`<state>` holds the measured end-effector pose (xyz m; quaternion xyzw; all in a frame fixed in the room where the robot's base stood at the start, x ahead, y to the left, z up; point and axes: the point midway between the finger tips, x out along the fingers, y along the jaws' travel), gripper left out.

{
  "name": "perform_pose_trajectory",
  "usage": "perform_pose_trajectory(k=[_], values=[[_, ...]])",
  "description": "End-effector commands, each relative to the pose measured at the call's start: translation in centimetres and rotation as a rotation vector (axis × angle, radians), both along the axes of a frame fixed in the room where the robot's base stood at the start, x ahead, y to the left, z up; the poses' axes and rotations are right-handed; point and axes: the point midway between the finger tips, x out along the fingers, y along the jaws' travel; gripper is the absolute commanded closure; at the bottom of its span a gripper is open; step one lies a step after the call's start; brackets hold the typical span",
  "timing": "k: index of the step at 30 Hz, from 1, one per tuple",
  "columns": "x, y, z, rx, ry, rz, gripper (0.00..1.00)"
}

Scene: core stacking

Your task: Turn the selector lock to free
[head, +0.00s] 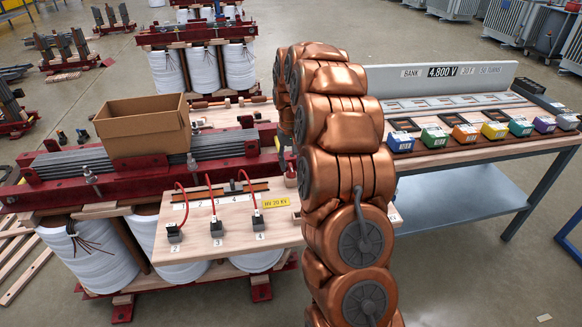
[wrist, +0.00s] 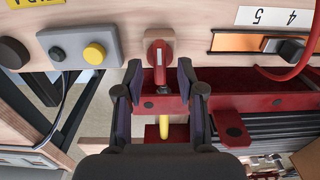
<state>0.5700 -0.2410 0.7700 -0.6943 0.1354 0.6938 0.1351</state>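The selector lock appears to be the red knob (wrist: 159,53) on a small wooden block at the edge of the wooden board in the wrist view. A short metal pin points down from it in the picture. My gripper (wrist: 159,76) is open, with one dark finger on each side of the knob and pin. I see gaps between the fingers and the knob, and contact is not clear. The black selector slider (wrist: 289,48) sits in an orange-edged track by the upside-down numbers 4 and 5. In the head view my copper-coloured arm hides most of the gripper.
A grey box with a yellow button (wrist: 94,53) and a black knob (wrist: 13,52) lie left of the lock. Red cables with dark plugs (head: 216,228) stand on the board. A cardboard box (head: 143,127) sits on the transformer. A workbench (head: 450,155) with coloured blocks is at right.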

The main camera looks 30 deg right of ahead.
Motion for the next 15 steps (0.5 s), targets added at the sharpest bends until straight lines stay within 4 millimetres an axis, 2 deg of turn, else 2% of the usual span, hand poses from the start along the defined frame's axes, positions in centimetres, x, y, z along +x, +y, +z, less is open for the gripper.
perform_pose_trajectory(k=[1,9,15], values=[[0.1,0.0,1.1,-0.002,-0.006,0.000,0.61],[0.2,0.0,6.4,-0.003,-0.007,0.000,0.61],[0.1,0.0,8.7,-0.001,-0.003,0.000,0.61]])
